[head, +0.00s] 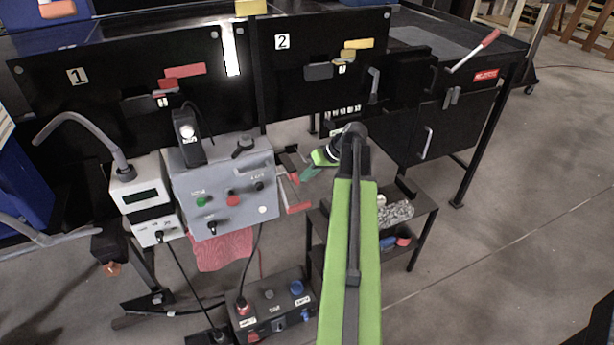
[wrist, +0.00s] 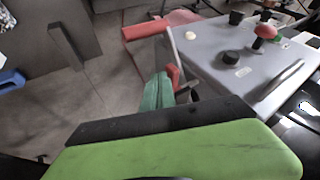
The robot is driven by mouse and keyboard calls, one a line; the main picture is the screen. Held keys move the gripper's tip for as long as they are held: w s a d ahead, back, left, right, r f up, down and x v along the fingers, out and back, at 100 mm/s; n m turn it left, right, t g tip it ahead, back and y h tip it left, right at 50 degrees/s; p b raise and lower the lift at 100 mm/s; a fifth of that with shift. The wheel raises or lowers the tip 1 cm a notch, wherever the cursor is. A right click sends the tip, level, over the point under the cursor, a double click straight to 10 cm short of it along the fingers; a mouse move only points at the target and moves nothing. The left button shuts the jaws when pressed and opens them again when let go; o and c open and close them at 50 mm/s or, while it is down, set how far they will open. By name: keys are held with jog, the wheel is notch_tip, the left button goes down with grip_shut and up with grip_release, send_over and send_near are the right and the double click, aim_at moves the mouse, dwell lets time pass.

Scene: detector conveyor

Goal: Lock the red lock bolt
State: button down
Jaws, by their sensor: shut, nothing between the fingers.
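A red bar (head: 185,70) with a smaller red piece (head: 168,83) below it is fixed on the black panel numbered 1 (head: 110,110). It looks like a lock bolt; its exact position in its fittings is too small to tell. My gripper (head: 310,170) is shut and empty, low to the right of the grey control box (head: 230,185) and well away from the panel's red bar. Its teal fingers (wrist: 157,92) point away in the wrist view. A red-ended part (head: 295,200) sits beside the control box near the fingertips; a red handle (wrist: 145,31) shows in the wrist view.
Panel 2 (head: 285,95) carries yellow bars (head: 358,44). A red-gripped lever (head: 475,50) stands on the right table. A bent grey tube (head: 85,130) rises at the left. A black shelf (head: 420,205) holds small parts. Open floor (head: 500,250) lies at the right.

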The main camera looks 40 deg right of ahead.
jog(key=s+d+r+p, duration=0.6)
jog(key=r+p, duration=0.2)
jog(key=shift+s, duration=0.35)
jog(key=shift+d, duration=0.1)
